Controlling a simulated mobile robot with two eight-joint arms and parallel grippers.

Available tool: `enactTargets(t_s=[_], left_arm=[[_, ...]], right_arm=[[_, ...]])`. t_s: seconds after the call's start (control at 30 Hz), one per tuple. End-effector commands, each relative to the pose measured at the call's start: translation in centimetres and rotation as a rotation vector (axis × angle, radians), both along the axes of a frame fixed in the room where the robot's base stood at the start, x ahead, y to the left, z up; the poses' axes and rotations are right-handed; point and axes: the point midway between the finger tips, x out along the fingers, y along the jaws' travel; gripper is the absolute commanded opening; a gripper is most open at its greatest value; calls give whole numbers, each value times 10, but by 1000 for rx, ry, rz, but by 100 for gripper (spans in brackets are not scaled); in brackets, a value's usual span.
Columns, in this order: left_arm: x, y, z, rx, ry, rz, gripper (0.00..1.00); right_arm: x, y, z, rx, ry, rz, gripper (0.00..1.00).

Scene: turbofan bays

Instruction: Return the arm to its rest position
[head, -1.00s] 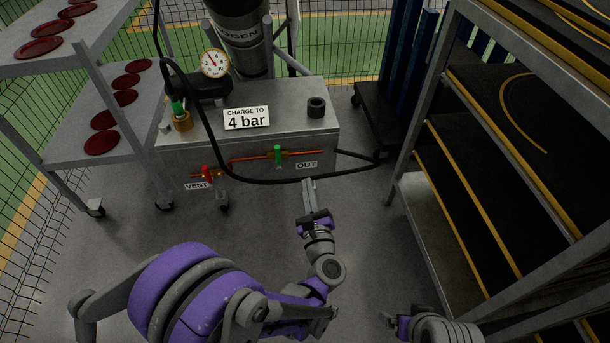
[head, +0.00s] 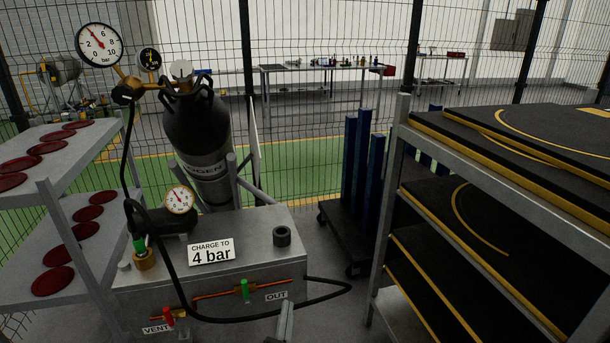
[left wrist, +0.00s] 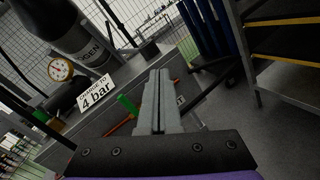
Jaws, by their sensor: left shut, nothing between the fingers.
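My left gripper (head: 286,322) shows only by its fingers at the bottom edge of the head view, in front of the charging cart (head: 262,239). In the left wrist view the gripper (left wrist: 160,75) has its two fingers together with nothing between them. They point toward the cart's front, close beside the green OUT valve handle (left wrist: 127,104); I cannot tell the exact gap. The rest of my left arm is out of the head view. My right gripper is in neither view now.
A black hose (head: 335,295) loops from the cart's front. A nitrogen cylinder (head: 197,135) stands behind it. A shelf with red discs (head: 50,190) is at left. A rack with black panels (head: 480,215) is at right. A dark trolley with blue posts (head: 350,235) stands between.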

Motion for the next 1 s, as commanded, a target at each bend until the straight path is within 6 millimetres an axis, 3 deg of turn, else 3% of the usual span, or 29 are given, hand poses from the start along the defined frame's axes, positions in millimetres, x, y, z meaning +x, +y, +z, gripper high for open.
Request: enactTargets(t_s=[0.13,0.3,0.5,0.73,1.0], left_arm=[[-34,5,-1,657,86,-232,0],[-98,31,-36,1363,179,-564,0],[-181,81,-78,1922,260,-990,0],[-267,135,-104,2244,309,-1470,0],[-268,134,-23,2269,293,-1446,0]], right_arm=[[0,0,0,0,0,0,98],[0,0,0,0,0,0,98],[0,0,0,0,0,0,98],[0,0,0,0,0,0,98],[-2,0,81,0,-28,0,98]])
